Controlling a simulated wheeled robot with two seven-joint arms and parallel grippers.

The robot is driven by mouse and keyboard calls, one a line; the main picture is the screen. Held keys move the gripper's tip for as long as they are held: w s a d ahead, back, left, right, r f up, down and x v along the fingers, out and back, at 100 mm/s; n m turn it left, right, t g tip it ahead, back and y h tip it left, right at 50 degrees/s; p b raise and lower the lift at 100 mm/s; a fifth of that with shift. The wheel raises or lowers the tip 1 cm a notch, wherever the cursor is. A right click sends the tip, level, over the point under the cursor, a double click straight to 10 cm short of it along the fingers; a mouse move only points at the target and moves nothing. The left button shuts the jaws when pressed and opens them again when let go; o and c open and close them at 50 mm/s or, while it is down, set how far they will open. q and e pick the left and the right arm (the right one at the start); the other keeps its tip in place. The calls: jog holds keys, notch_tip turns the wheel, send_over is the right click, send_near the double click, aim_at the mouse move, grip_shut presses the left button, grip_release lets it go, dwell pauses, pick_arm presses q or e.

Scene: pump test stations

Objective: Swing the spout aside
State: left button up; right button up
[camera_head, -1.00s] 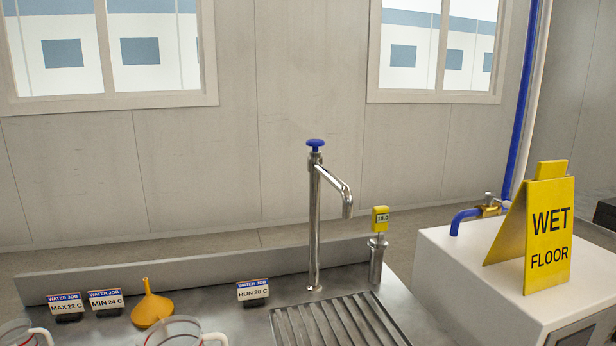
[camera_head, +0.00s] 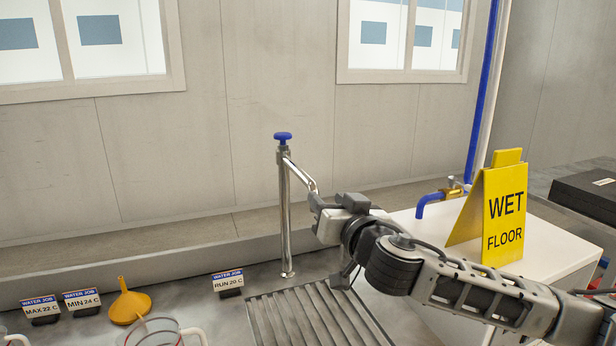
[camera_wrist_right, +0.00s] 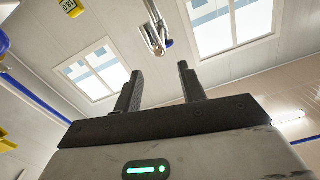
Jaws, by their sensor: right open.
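The chrome spout (camera_head: 302,174) slopes down to the right from the top of an upright metal post (camera_head: 286,225) with a blue knob (camera_head: 283,136). Its lower end is hidden at my right gripper in the head view. My right gripper (camera_head: 318,202) is at the spout's outer end. In the right wrist view my gripper (camera_wrist_right: 160,72) is open, its two dark fingers apart with nothing between them. There the spout (camera_wrist_right: 154,36) shows beyond the fingertips, roughly in line with the gap. My left gripper is not in view.
A ribbed drain area (camera_head: 310,315) lies below the spout. An orange funnel (camera_head: 130,304), a clear jug (camera_head: 160,334) and small label stands (camera_head: 228,282) are to the left. A yellow wet floor sign (camera_head: 497,215) stands on a white cabinet (camera_head: 545,262) to the right, behind my arm.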

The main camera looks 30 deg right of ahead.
aim_at(308, 177)
jog(key=p+x, duration=0.2)
jog(key=x, duration=0.8)
jog(key=shift+a+r+p, duration=0.1)
jog(key=shift+p, duration=0.25)
jog(key=shift+w, duration=0.6)
jog(key=shift+d, duration=0.2)
grip_shut()
